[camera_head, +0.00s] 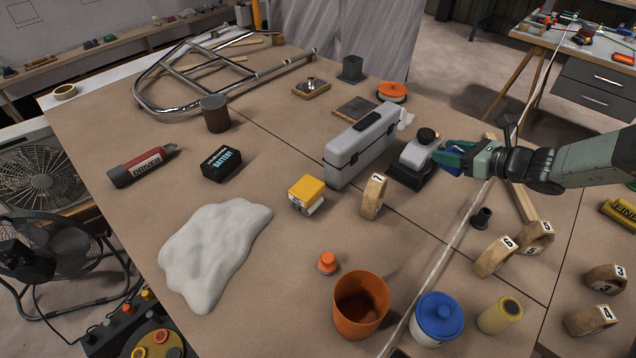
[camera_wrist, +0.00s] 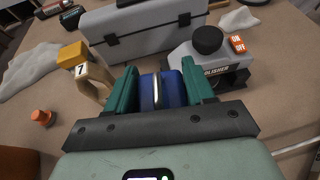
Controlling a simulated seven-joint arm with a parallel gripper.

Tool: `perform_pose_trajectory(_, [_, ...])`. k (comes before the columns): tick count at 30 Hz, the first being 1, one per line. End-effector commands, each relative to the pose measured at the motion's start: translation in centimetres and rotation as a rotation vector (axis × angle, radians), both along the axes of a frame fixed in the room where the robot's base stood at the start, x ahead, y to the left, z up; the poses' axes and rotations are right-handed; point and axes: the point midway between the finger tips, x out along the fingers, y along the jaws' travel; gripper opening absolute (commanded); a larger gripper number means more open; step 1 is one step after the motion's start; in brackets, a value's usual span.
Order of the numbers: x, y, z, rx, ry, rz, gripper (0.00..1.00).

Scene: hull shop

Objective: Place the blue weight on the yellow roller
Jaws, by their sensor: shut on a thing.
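My gripper (camera_head: 452,158) is at the right of the bench in the head view, beside a grey and black polisher. In the wrist view its green fingers (camera_wrist: 162,90) are shut on the blue weight (camera_wrist: 172,90), which has a pale metallic strip. In the head view only a little of the blue weight (camera_head: 451,171) shows beneath the fingers. A pale yellow cylinder, apparently the yellow roller (camera_head: 499,315), is at the front right, apart from my gripper. It is not seen in the wrist view.
The polisher (camera_head: 414,155) and grey toolbox (camera_head: 362,145) are left of my gripper. Several numbered wooden rings (camera_head: 494,258), a black fitting (camera_head: 481,218) and a blue-lidded jar (camera_head: 437,319) lie toward the roller. A yellow-topped block (camera_head: 307,192) sits mid-bench. A pale cord crosses the bench.

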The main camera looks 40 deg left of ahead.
Motion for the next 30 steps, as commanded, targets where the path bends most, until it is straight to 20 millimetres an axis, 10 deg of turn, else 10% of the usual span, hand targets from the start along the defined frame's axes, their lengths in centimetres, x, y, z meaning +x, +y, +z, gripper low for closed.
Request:
perform_pose_trajectory(13, [-0.2,0.3,9.6,0.002,-0.002,0.005,0.0])
perform_pose_trajectory(23, [-4.0,6.8,9.3,0.004,-0.001,0.108,0.0])
perform_pose_trajectory(30, [-10.2,14.5,9.3,0.005,-0.001,0.247,0.0])
